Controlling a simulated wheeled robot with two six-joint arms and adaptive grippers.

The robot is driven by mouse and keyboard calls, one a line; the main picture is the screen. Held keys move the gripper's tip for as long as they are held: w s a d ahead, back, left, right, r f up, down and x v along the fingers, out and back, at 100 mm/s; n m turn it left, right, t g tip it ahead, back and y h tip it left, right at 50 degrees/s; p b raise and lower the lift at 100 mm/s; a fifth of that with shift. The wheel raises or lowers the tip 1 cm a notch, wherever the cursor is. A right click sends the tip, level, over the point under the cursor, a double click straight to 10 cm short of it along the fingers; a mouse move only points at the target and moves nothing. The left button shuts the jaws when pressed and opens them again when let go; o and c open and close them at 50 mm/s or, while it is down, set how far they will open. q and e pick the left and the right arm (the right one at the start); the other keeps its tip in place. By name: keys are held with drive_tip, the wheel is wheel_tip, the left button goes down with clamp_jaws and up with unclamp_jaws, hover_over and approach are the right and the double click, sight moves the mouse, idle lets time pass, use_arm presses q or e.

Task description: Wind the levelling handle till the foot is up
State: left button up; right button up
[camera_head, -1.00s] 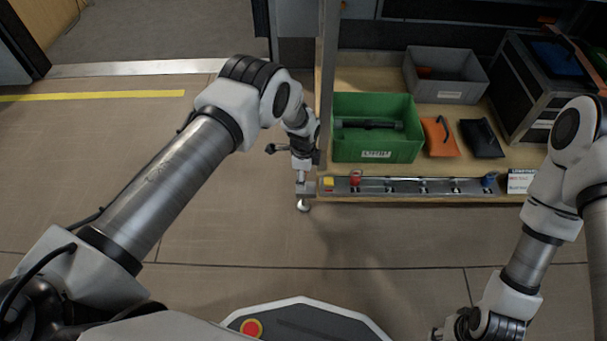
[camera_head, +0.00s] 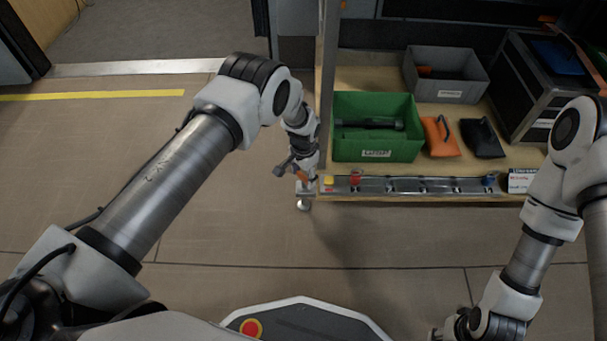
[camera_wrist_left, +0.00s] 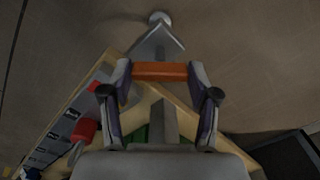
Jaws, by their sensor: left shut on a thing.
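The levelling handle shows as an orange grip (camera_wrist_left: 160,71) in the left wrist view, and a bit of orange shows in the head view (camera_head: 303,176). My left gripper (camera_wrist_left: 160,74) is shut on this grip, one finger at each end. The pale round levelling foot (camera_head: 304,205) sits below the front left corner of the shelf unit; it also shows at the top of the wrist view (camera_wrist_left: 160,18). I cannot tell whether it touches the floor. My right gripper (camera_head: 446,330) is at the bottom edge, partly cut off, its fingers unclear.
A green crate (camera_head: 345,145), an orange pouch (camera_head: 438,138), a black pouch (camera_head: 483,139) and a grey bin (camera_head: 462,90) stand on the wooden shelf. A metal rail (camera_head: 405,186) with small coloured parts runs along its front. The floor (camera_head: 230,230) in front is clear.

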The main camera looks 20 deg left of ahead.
use_arm(q)
drive_tip(key=n, duration=0.4)
drive_tip(key=shift+n, duration=0.3)
drive_tip(key=n, duration=0.3)
drive_tip(key=shift+n+b, duration=0.4)
drive_tip(key=n, duration=0.7)
drive_tip(key=shift+b, duration=0.4)
drive_tip(key=n, duration=0.3)
drive_tip(key=shift+n, duration=0.4)
drive_tip(key=n+b, duration=0.1)
drive_tip(key=n, duration=0.2)
drive_tip(key=shift+n, duration=0.3)
drive_tip(key=n, duration=0.3)
drive_tip(key=shift+n, duration=0.3)
drive_tip(key=shift+n+b, duration=0.45)
drive_tip(key=shift+n, duration=1.25)
